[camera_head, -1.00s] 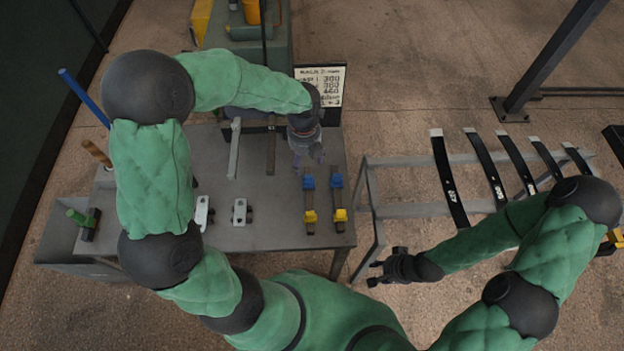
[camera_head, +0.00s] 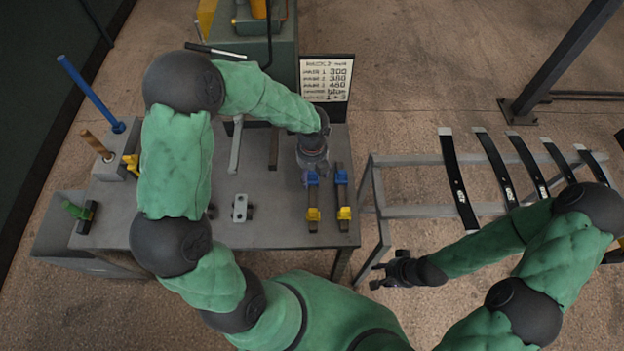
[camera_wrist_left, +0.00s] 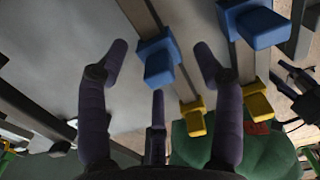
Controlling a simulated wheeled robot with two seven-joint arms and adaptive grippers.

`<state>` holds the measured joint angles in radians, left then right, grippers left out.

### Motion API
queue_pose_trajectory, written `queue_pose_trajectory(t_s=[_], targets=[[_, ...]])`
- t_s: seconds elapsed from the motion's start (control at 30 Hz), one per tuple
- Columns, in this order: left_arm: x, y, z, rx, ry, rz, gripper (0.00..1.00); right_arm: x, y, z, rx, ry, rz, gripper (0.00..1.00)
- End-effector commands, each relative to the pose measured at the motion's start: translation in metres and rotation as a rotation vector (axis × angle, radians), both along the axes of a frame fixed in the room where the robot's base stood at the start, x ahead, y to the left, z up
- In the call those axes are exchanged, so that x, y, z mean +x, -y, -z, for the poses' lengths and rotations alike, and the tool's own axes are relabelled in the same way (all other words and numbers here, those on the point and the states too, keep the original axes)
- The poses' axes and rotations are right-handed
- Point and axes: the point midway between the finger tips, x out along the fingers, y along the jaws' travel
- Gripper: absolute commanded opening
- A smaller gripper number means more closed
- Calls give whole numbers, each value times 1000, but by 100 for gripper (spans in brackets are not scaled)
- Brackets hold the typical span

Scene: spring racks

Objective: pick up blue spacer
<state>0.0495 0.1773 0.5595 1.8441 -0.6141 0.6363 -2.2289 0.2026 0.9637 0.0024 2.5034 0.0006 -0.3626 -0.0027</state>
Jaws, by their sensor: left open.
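Two blue spacer blocks sit at the far ends of two dark bars on the grey table, the left one (camera_head: 313,178) and the right one (camera_head: 341,177). My left gripper (camera_head: 309,176) is open and points down at the left blue block. In the left wrist view its spread fingers (camera_wrist_left: 160,55) lie either side of that block (camera_wrist_left: 159,62), with a third finger below; I cannot tell whether they touch it. The right blue block (camera_wrist_left: 253,24) lies outside the fingers. My right gripper (camera_head: 379,274) is open and empty, right of the table.
Yellow blocks (camera_head: 313,215) sit at the bars' near ends. A sign (camera_head: 326,78) with "blue" stands behind the table. A small light bracket (camera_head: 240,208) lies left of the bars. A rack (camera_head: 400,159) with several dark leaf strips (camera_head: 459,182) stands right.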

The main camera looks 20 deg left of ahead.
Motion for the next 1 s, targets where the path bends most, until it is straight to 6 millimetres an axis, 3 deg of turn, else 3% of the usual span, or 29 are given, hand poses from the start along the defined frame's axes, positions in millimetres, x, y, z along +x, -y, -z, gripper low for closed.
queue_pose_trajectory(t_s=[0.1,0.37,0.5,0.53,1.0], targets=[[0,-1,16,0,0,-1,67,0,0,6,0,0,0,40],[0,-1,16,0,1,-1,64,0,0,6,0,0,0,40],[0,-1,16,0,1,-1,24,0,0,6,0,0,0,40],[0,-1,16,0,1,-1,20,0,0,6,0,0,0,40],[0,-1,11,0,2,-1,20,0,0,3,0,0,0,40]])
